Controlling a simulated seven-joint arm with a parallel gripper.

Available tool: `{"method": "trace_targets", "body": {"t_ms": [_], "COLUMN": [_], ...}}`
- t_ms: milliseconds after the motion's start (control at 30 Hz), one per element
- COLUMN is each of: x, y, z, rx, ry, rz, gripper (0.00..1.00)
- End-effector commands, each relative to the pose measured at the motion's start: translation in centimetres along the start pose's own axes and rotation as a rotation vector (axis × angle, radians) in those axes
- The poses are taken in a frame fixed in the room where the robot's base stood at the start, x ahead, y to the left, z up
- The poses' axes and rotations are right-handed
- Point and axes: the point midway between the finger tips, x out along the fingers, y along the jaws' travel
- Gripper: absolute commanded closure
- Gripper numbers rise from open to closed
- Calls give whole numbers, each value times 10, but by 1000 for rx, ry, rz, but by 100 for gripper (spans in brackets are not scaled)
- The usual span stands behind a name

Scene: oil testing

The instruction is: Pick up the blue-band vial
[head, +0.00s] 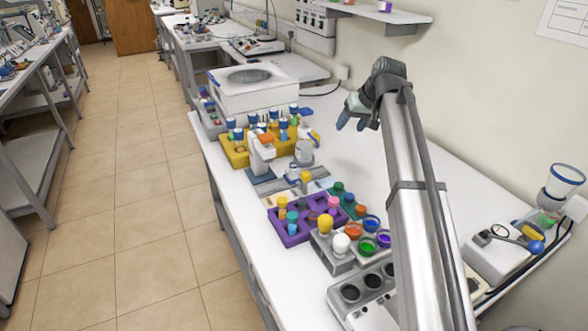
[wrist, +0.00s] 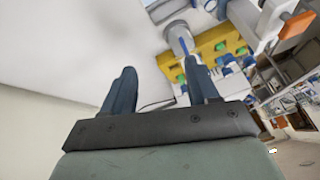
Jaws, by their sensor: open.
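My gripper (head: 351,121) is open and empty, held above the white bench at the right of the yellow rack in the head view. In the wrist view my gripper (wrist: 161,66) shows two dark blue fingers spread apart with nothing between them. Several vials with blue tops (head: 254,119) stand in the yellow rack (head: 238,158). The yellow rack also shows in the wrist view (wrist: 212,38), beyond the fingertips. A clear vessel with a blue mark (wrist: 181,40) appears near the rack there. I cannot tell which vial is the blue-band one.
A white machine (head: 252,90) stands behind the yellow rack. A purple rack (head: 290,238) with coloured vials and a grey holder with coloured cups (head: 369,244) are nearer. A small white instrument (head: 261,152) stands before the yellow rack.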

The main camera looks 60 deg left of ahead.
Motion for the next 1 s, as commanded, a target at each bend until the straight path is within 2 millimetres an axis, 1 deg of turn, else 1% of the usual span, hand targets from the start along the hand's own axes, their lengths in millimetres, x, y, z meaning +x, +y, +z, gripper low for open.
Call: {"method": "trace_targets", "body": {"t_ms": [33, 100, 200, 300, 333, 467, 567, 667, 767, 1000], "x": [14, 30, 48, 58, 61, 67, 73, 82, 96, 137], "y": [-25, -52, -83, -105, -109, -120, -121, -120, -120, -119], "z": [-4, -5, -5, -4, -4, -3, -2, -1, 1, 6], "rx": [-80, -179, -299, -381, -397, -440, -447, -446, -445, -443], "ry": [-24, -53, -84, -105, -110, -122, -123, -123, -124, -123], "rz": [-2, -2, -4, -6, -6, -6, -7, -7, -7, -7], "gripper": [41, 41, 41, 41, 41, 41, 41, 41, 41, 41]}}
